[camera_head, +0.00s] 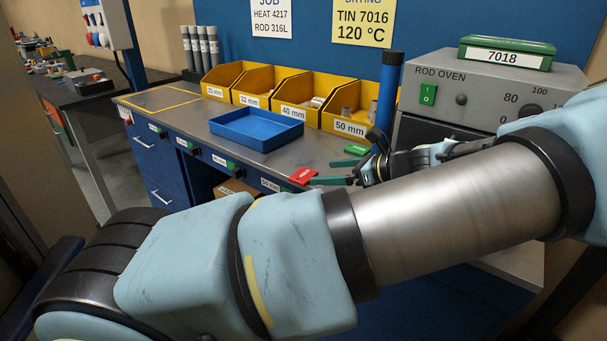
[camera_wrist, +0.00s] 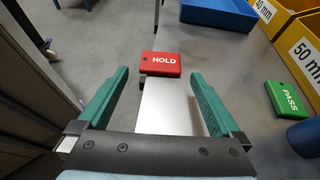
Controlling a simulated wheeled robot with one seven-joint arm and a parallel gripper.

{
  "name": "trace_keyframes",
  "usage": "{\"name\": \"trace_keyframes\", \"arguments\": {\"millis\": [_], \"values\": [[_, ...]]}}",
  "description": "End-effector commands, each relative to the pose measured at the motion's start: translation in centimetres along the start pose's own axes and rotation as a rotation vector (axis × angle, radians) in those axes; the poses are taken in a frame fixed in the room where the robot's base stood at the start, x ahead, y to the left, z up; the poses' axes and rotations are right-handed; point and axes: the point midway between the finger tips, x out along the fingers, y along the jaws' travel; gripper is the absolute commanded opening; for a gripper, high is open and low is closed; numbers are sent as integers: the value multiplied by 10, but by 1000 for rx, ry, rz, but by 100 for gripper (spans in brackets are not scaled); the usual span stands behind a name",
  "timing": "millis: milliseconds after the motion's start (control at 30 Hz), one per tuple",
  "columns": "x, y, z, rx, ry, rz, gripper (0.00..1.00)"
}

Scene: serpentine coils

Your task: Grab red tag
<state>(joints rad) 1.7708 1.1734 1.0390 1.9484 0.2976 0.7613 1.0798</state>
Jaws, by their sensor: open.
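The red tag (camera_wrist: 161,64), marked HOLD, lies near the front edge of the grey bench top in the wrist view. In the head view the red tag (camera_head: 302,175) lies just left of my gripper's fingertips. My gripper (camera_wrist: 157,78) is open and empty in the wrist view, its two green fingers spread to either side of the tag's near edge. The tag sits at about the level of the fingertips, and I see no finger touching it. In the head view my gripper (camera_head: 325,171) is partly hidden behind my arm.
A green PASS tag (camera_wrist: 288,103) lies to the right. A blue tray (camera_head: 243,138) stands behind. Yellow bins (camera_head: 345,124) line the wall, beside a blue cylinder (camera_head: 387,92) and the rod oven (camera_head: 480,85). The bench edge drops to the floor at the left in the wrist view.

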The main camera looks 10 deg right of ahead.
Motion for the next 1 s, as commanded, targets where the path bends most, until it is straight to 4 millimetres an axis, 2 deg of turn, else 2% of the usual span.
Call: {"name": "trace_keyframes", "arguments": {"millis": [167, 500, 800, 1000], "values": [[11, 0, 1, -1, 0, 2, 100], [54, -2, -1, -1, 0, 0, 100], [59, -3, -3, -2, 2, -2, 100], [59, -3, -3, -2, 2, -2, 78]]}}
